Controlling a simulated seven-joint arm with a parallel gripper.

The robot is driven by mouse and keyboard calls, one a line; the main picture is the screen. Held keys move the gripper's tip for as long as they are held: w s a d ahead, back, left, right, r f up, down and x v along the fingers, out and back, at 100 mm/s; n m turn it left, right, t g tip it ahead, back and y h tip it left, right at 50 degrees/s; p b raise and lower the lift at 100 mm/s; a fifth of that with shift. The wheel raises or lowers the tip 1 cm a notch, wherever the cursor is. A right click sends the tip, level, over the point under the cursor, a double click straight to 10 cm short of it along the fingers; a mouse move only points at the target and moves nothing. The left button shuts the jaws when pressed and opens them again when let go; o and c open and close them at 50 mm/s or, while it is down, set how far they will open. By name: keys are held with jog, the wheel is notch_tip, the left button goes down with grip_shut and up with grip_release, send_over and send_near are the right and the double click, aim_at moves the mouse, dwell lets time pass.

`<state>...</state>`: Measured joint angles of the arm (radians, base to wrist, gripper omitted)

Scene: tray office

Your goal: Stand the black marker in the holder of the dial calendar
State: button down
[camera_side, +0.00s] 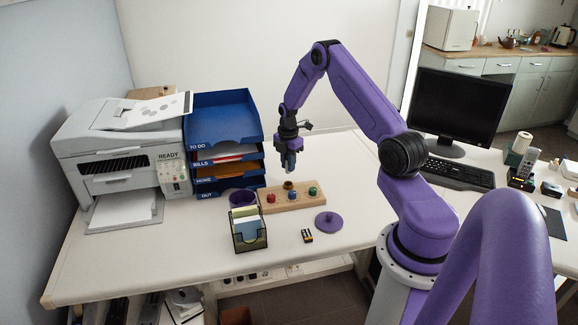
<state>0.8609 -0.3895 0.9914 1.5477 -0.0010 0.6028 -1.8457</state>
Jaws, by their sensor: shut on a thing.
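My gripper (289,168) points down above the back edge of a wooden block, left of my arm. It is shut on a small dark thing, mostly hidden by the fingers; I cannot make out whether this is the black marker. The wooden block (300,206) lies on the desk with red, blue and green knobs along its top. A small brown round piece (288,185) shows at its back edge, just below the fingertips. I cannot identify a dial calendar or its holder with certainty, and no black marker shows clearly elsewhere.
A purple cup (242,199) and a black mesh holder with paper (248,244) stand left of the block. A purple disc (328,222) and batteries (307,236) lie in front. Blue letter trays (224,119) and a printer (118,150) stand left.

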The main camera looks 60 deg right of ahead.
jog(key=shift+f, duration=1.75)
jog(key=shift+s+f, duration=0.1)
jog(key=shift+f, duration=1.6)
dwell(1.7)
jog(key=c, duration=0.9)
grip_release()
jog(key=shift+c, duration=0.2)
jog(key=shift+s, duration=0.25)
jog(key=shift+o, duration=1.4)
jog(key=shift+r, duration=0.4)
jog(key=shift+w+r, duration=0.15)
jog(key=shift+r, duration=0.6)
jog(key=shift+w+r, duration=0.15)
jog(key=shift+r, duration=2.8)
